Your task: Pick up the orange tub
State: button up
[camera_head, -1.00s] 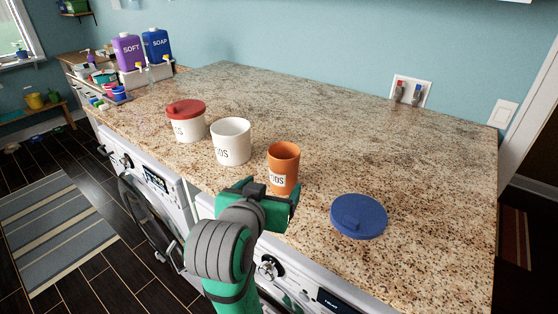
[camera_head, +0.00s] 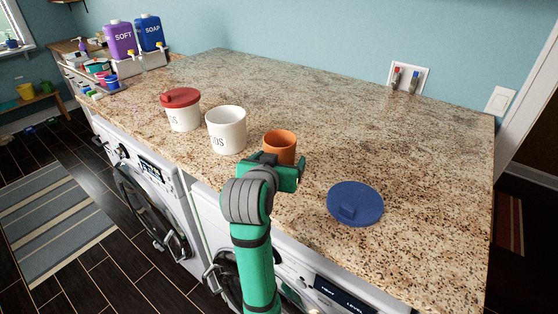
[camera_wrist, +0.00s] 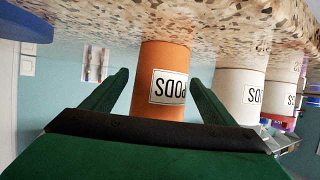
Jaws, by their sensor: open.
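The orange tub (camera_head: 280,144) stands upright and open-topped on the granite counter, its lower front hidden behind my gripper in the head view. In the wrist view, which is upside down, the orange tub (camera_wrist: 160,75) shows its "PODS" label between the two fingers. My gripper (camera_head: 281,166) is open, at the near side of the tub. In the wrist view my gripper (camera_wrist: 158,85) has one green finger toward each side of the tub, with nothing clamped. I cannot tell how far the fingers reach along its sides.
A white tub (camera_head: 227,132) stands just left of the orange one, and a red-lidded white tub (camera_head: 182,112) farther left. A blue lid (camera_head: 355,204) lies to the right. The counter (camera_head: 320,105) behind is clear.

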jog(key=shift+w+d, duration=0.1)
jog(key=shift+w, duration=0.15)
jog(key=c, duration=1.1)
jog(key=shift+c, duration=0.2)
